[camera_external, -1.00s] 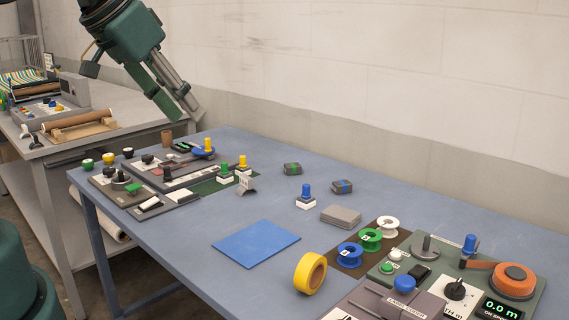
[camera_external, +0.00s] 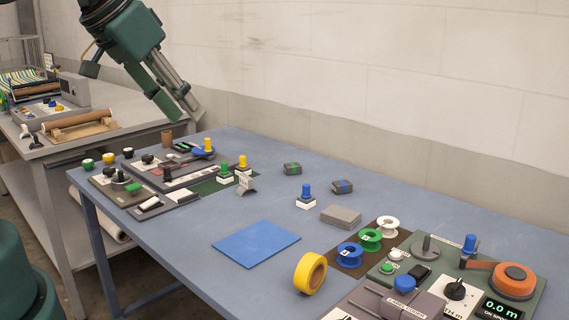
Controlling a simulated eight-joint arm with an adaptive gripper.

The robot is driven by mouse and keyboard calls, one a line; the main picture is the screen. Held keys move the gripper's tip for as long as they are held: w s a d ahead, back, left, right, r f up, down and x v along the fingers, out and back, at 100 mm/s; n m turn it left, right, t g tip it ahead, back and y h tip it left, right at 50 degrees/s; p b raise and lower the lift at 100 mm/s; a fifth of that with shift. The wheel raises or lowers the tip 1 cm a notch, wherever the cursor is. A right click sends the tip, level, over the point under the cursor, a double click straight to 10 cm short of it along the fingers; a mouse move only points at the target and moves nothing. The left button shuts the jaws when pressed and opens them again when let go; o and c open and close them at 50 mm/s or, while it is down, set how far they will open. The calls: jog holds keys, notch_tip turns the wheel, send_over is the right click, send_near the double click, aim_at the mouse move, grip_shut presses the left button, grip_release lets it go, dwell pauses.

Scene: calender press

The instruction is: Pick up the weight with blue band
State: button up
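The weight with blue band (camera_external: 342,186) is a small dark grey block with a blue stripe. It lies on the blue-grey table (camera_external: 200,262), right of the middle and towards the wall. A similar weight with a green band (camera_external: 292,168) lies to its left and a little farther back. My gripper (camera_external: 184,117) hangs high at the upper left, pointing down and to the right, well away from both weights. Its fingers are seen from the side, so I cannot tell how far apart they are. I see nothing held in it.
A blue-topped peg on a white base (camera_external: 306,199) and a grey flat block (camera_external: 340,216) stand near the weight. Spools (camera_external: 370,239), yellow tape (camera_external: 310,273) and a control panel (camera_external: 440,270) fill the right front. A blue sheet (camera_external: 256,244) lies mid-table.

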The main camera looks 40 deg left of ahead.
jog(key=o, duration=0.4)
jog(key=shift+o, duration=0.2)
jog(key=w+f+m+g+h+b, duration=0.1)
jog(key=w+f+m+g+b, duration=0.15)
jog(key=w, duration=2.35)
jog(key=w+a+f+m+h, duration=0.1)
jog(key=w+a+f+m, duration=0.1)
jog(key=w+f, duration=2)
jog(key=shift+w+a+f+m+g+b, duration=0.15)
jog(key=shift+w+a+m+g+b, duration=0.2)
jog(key=shift+m+b, duration=0.1)
jog(key=shift+f, duration=0.15)
